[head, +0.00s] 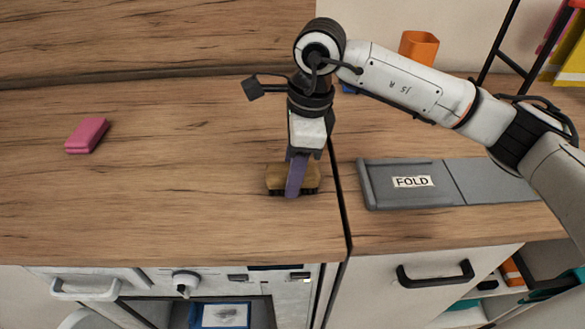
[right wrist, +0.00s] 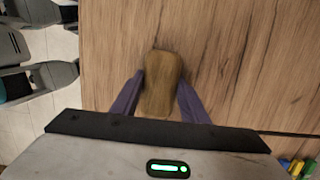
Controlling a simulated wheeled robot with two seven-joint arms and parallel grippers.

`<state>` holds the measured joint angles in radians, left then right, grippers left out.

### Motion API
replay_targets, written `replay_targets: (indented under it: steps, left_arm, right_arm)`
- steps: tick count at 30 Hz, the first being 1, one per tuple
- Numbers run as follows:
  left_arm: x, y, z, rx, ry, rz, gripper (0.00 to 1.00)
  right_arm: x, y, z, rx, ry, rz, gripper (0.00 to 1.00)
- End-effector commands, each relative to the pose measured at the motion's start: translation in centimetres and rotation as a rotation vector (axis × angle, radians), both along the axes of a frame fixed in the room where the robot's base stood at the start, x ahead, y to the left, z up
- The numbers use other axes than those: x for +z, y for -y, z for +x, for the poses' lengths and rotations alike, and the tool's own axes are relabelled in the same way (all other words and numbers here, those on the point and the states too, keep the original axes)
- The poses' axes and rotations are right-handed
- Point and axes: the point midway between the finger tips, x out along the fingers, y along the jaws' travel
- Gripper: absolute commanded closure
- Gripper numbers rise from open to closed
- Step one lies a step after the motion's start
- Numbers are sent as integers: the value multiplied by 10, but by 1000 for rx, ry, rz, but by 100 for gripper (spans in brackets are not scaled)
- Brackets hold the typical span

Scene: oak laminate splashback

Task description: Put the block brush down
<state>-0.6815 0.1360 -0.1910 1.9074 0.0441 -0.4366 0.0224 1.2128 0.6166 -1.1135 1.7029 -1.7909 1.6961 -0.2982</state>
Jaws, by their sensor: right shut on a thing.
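The block brush (head: 310,178) has a brown wooden top and dark bristles below. It is at the wooden counter's right part, left of the seam, with its bristles at or just above the surface; I cannot tell if they touch. My right gripper (head: 296,185) points down with its purple fingers shut on the brush. In the right wrist view the brush's wooden top (right wrist: 160,82) lies between the two purple fingers (right wrist: 158,98). My left gripper is not in view.
A pink block (head: 87,135) lies on the counter (head: 180,190) at the left. A grey folding board (head: 470,183) marked FOLD lies right of the seam. An orange cup (head: 418,47) stands at the back right. The counter between the pink block and the brush is clear.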

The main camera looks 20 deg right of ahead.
Motion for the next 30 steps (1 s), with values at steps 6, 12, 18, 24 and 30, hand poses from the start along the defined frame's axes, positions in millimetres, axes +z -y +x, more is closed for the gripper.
replay_targets:
  steps: [6,12,18,24,30]
  left_arm:
    - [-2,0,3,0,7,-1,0]
    - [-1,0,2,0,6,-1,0]
    - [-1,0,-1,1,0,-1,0]
    - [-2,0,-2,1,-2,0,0]
    - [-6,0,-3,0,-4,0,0]
  right_arm:
    - [-3,0,0,0,0,0,56]
    - [-2,0,0,0,-1,0,41]
    - [-1,0,0,0,0,0,41]
    - [19,2,1,-1,5,2,41]
    - [63,9,-2,-2,5,1,41]
